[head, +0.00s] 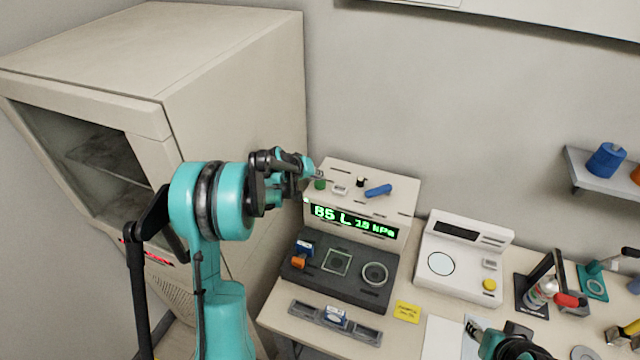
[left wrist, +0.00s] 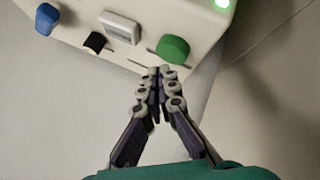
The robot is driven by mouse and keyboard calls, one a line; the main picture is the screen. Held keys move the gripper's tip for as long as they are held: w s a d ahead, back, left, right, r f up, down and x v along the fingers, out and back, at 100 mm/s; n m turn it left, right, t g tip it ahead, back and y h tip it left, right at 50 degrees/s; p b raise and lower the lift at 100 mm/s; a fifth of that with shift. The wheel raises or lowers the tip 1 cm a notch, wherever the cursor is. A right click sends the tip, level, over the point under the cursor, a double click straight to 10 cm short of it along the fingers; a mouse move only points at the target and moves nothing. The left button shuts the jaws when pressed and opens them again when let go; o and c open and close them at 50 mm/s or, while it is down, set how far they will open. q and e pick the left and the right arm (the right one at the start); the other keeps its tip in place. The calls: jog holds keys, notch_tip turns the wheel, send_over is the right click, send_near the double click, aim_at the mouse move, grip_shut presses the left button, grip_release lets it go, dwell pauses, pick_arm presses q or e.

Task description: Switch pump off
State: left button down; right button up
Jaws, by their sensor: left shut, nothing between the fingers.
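The pump unit (head: 355,208) is a cream box with a lit green display reading about "85 L 10 kPa". On its top are a green round button (head: 320,184), a white rocker switch (head: 340,190), a black knob (head: 361,183) and a blue lever (head: 378,190). My left gripper (head: 316,175) is shut and empty at the green button. In the left wrist view its fingertips (left wrist: 160,72) point at the edge just beside the green button (left wrist: 173,48); contact cannot be told. A green light (left wrist: 222,3) glows on the unit. Part of my right gripper (head: 490,338) shows at the bottom edge.
A large beige cabinet (head: 235,90) stands close on the left. A dark tray (head: 310,272) lies before the pump unit. A shelf (head: 600,178) juts from the wall.

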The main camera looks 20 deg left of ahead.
aim_at(318, 185)
dwell(0.8)
pick_arm(q)
jog(key=shift+f+b, duration=0.45)
jog(key=shift+f+b, duration=0.75)
jog(key=shift+f, duration=0.1)
dwell(0.7)
jog(key=shift+r, duration=0.1)
jog(key=shift+r+p, duration=0.8)
jog(key=shift+r, duration=0.45)
jog(key=shift+r+p, duration=1.5)
jog(key=shift+r, duration=1)
